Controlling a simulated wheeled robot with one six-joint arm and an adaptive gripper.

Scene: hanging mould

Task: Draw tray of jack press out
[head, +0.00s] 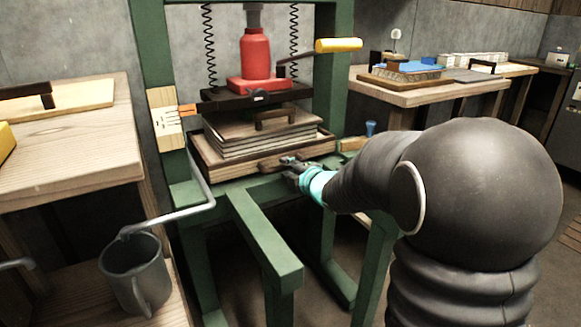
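The green-framed jack press (153,60) stands in the middle, with a red jack (255,55) above a black pressing plate (235,99). Under it a wooden tray (225,172) sits on the press bed and carries a stack of boards (240,145) with a dark handle on top. My gripper (284,163) is at the front side of the tray, right of its middle. The fingers are small and dark against the tray front, so I cannot tell whether they are open or closed on it.
Green rails (262,240) reach forward from the press bed. A grey mug (138,273) stands at lower left beneath a bent metal pipe (180,213). Wooden tables stand left (80,165) and right (435,95). A yellow-handled lever (338,45) sticks out right of the jack.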

